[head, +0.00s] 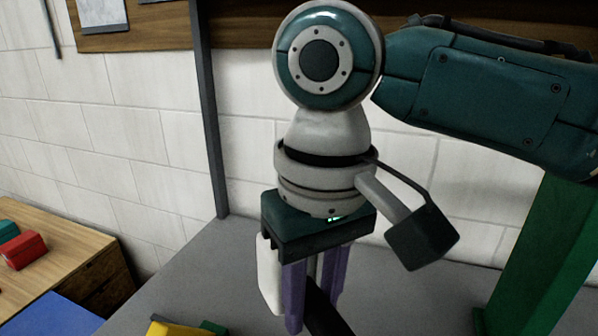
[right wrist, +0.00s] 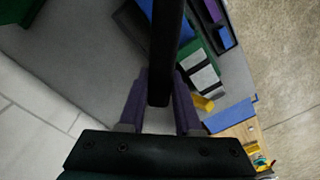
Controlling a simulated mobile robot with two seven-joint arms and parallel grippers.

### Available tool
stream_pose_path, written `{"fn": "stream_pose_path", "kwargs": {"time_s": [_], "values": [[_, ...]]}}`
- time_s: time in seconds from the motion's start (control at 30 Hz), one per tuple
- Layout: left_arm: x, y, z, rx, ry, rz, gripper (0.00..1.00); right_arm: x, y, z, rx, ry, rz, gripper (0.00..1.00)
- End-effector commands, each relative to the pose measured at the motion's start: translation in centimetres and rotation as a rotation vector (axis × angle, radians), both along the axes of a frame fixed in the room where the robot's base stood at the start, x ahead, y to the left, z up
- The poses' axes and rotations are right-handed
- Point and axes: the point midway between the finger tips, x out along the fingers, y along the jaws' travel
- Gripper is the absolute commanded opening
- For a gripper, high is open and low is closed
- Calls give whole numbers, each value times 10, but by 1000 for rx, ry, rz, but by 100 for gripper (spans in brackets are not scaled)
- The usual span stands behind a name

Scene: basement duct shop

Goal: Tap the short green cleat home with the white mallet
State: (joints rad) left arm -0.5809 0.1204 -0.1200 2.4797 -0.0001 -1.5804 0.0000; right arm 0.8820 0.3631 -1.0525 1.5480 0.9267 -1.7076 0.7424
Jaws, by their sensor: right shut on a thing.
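My right gripper (head: 308,300) is shut on the dark handle (head: 325,312) of the mallet, between its purple fingers. The white mallet head (head: 268,275) shows on the far side of the fingers, apparently upright. In the right wrist view the dark handle (right wrist: 166,50) runs up from between the fingers (right wrist: 158,112); the head is hidden there. Green pieces (right wrist: 190,42) lie on the grey bench beyond the handle, partly covered by it. A green bit (head: 213,327) shows at the head view's bottom edge. I cannot tell which green piece is the short cleat. My left gripper is not in view.
A white-and-grey striped block (right wrist: 203,75) and a yellow piece (right wrist: 203,103) are on the grey bench (head: 180,290). A dark tray (right wrist: 222,25) holds coloured parts. A tall green post (head: 545,265) stands right. A wooden table (head: 60,255) with a red block (head: 22,250) is left.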

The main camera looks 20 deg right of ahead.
Motion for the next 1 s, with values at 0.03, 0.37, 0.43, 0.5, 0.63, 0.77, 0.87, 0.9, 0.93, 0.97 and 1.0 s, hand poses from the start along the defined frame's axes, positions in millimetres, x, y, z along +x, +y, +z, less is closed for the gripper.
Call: {"fn": "stream_pose_path", "kwargs": {"time_s": [0.03, 0.37, 0.43, 0.5, 0.63, 0.77, 0.87, 0.9, 0.93, 0.97, 1.0], "values": [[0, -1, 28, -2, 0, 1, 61, -10, 13, 3, 3, 13, 35, 0], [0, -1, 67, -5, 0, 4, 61, -51, 50, -39, -30, 12, 193, 0], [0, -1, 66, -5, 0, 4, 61, -54, 51, -44, -33, 11, 202, 0], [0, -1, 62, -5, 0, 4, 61, -54, 52, -48, -34, 10, 206, 0], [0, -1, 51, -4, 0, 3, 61, -54, 51, -57, -35, 8, 205, 0], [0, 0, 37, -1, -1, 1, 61, -54, 51, -70, -36, 8, 204, 0], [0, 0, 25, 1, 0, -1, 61, -54, 51, -80, -37, 8, 204, 0], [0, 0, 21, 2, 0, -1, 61, -54, 50, -84, -37, 8, 204, 0], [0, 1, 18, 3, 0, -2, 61, -54, 50, -86, -37, 8, 204, 0], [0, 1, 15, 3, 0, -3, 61, -54, 50, -88, -37, 8, 204, 0], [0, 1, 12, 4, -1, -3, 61, -53, 51, -91, -37, 8, 204, 0]]}}
